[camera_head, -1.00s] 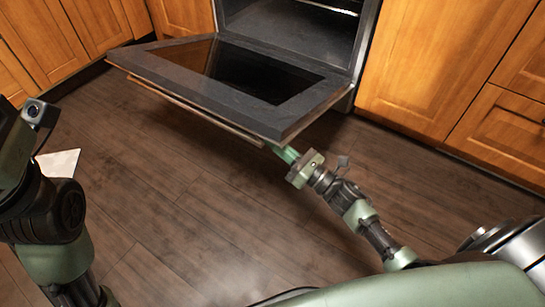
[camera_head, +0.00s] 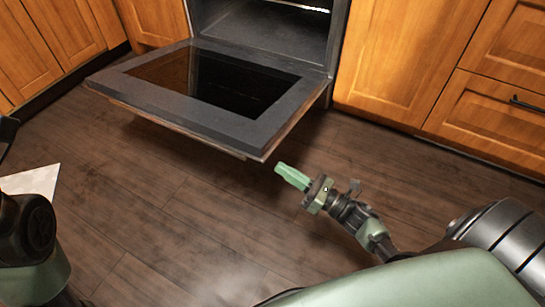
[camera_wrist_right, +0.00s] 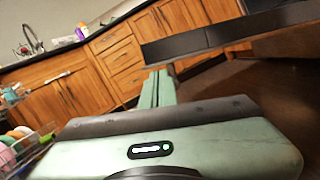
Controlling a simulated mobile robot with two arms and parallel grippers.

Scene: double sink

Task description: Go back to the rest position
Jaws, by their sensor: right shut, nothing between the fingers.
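My right gripper (camera_head: 280,168) is shut and empty. It is just off the near right corner of the open oven door (camera_head: 280,128), apart from it and over the dark wood floor. In the right wrist view its green fingers (camera_wrist_right: 158,82) are together, with the edge of the oven door (camera_wrist_right: 190,42) ahead and above. My left arm shows at the left edge of the head view, but its gripper is out of view.
The oven (camera_head: 265,25) stands open at the back, its door folded down. Wooden cabinets (camera_head: 405,60) flank it. A pale sheet (camera_head: 32,180) lies at the left. A dish rack (camera_wrist_right: 25,150) shows in the wrist view. The floor (camera_head: 190,225) between is clear.

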